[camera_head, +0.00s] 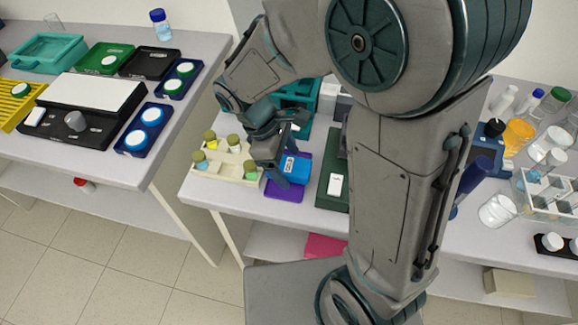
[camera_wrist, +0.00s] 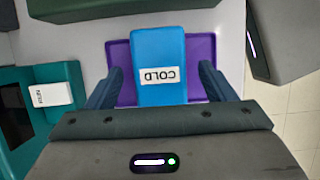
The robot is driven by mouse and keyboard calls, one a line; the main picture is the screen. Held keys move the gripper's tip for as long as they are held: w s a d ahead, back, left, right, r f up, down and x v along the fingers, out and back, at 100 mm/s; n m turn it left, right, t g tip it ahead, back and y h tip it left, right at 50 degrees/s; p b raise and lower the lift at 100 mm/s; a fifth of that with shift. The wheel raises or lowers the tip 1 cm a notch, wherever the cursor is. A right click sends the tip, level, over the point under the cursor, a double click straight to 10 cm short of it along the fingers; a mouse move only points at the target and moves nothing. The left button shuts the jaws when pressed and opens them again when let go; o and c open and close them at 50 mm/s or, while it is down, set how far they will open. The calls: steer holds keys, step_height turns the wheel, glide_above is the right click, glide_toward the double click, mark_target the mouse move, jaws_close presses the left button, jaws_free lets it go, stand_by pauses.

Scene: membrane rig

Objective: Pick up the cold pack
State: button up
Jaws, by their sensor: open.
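The cold pack (camera_wrist: 158,52) is a bright blue block with a white label reading COLD, lying on a purple tray (camera_wrist: 202,52). In the wrist view my gripper (camera_wrist: 160,80) is open, with one finger on each side of the pack and a gap to each. In the head view the cold pack (camera_head: 295,166) shows partly behind my gripper (camera_head: 278,172), on the purple tray (camera_head: 283,193) near the table's front edge. I cannot tell how high the fingertips are over the tray.
A cream rack (camera_head: 228,172) with several capped vials stands just left of the tray. A dark green board (camera_head: 325,198) lies to its right, and a teal holder (camera_head: 296,92) stands behind. Glassware (camera_head: 497,210) stands at the far right. A gap separates the left table (camera_head: 170,125).

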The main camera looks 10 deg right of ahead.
steer(key=shift+f, duration=0.2)
stand_by(0.3)
steer(key=c, duration=1)
steer(key=shift+r, duration=0.1)
